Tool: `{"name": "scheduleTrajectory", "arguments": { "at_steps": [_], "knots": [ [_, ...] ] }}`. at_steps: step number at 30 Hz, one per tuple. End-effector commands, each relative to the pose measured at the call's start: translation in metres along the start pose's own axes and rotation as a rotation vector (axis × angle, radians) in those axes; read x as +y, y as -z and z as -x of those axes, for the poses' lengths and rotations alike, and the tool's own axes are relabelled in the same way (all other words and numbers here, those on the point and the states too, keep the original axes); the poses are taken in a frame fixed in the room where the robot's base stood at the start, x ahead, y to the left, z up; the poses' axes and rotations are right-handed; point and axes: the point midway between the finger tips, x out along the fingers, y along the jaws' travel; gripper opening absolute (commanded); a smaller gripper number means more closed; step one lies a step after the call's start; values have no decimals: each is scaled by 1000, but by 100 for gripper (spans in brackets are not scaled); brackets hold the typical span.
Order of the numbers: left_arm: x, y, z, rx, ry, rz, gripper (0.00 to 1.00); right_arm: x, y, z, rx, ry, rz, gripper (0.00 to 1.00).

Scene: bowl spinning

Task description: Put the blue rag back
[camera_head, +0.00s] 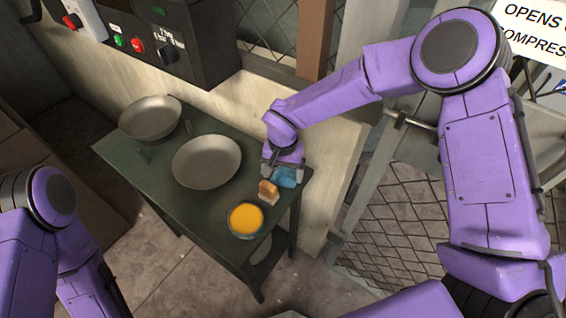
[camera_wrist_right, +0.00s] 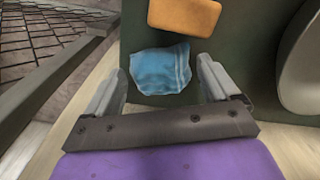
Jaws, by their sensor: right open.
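The blue rag (camera_head: 286,177) lies crumpled on the dark green table (camera_head: 130,164), near its right end. My right gripper (camera_head: 283,172) is over the rag at that end of the table. In the right wrist view the rag (camera_wrist_right: 160,70) lies flat on the table top between and just beyond the two open fingers (camera_wrist_right: 160,88). The fingers stand apart on either side of it, and nothing is held. My left arm shows at the lower left, but its gripper is out of view.
An orange-tan sponge-like block (camera_head: 268,190) sits close beside the rag, with a bowl of yellow-orange contents (camera_head: 246,219) nearer the front edge. Two metal bowls, one in the middle (camera_head: 207,161) and one on a stand (camera_head: 150,117), occupy the left. A control box (camera_head: 170,40) hangs behind.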

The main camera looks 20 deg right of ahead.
Motion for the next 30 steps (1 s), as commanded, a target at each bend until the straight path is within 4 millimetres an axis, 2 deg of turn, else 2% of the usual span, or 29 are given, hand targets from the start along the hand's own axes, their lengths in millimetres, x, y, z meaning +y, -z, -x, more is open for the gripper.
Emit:
{"name": "scheduleTrajectory", "arguments": {
  "at_steps": [9, 13, 18, 30],
  "knots": [
    [1, -4, -9, 0, 0, 0, 43, 0, 1, 78, 3, 6, -2, 88],
    [1, -4, -10, 0, 0, 0, 43, 0, 0, 101, 2, 4, -1, 88],
    [1, -4, -10, 0, 0, 0, 43, 0, 0, 113, -1, 1, -1, 88],
    [1, -4, -10, 0, 0, 0, 43, 0, 0, 113, 0, 1, 0, 88]
  ]
}}
